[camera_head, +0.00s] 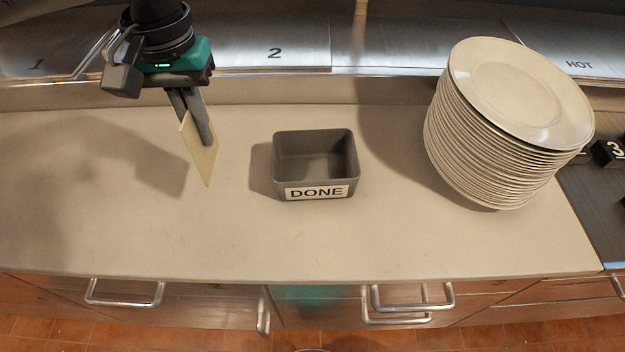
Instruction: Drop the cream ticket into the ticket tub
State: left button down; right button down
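The cream ticket (199,151) hangs from my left gripper (194,118), which is shut on it. The ticket is roughly upright, seen nearly edge-on, with its lower corner pointing down. It is to the left of the ticket tub and apart from it. The ticket tub (318,184) is a dark grey open box with a white "DONE" label on its front, standing on the beige counter (330,245). The tub looks empty. My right gripper is not in view.
A tall stack of cream plates (490,165) stands right of the tub. Behind the counter is a steel shelf (300,60) with markings "1", "2" and "HOT". A black numbered block (606,153) is at the far right. The counter left and front of the tub is clear.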

aim_at(306, 174)
jog(key=k+l+z, duration=0.1)
jog(key=k+z, duration=0.3)
jog(key=k, duration=0.15)
jog(key=j+z, duration=0.15)
jog(key=z, duration=0.25)
jog(key=i+j+z, duration=0.1)
jog(key=z, duration=0.3)
jog(key=j+z, duration=0.25)
jog(key=z, duration=0.15)
jog(key=j, duration=0.6)
jog(key=z, duration=0.05)
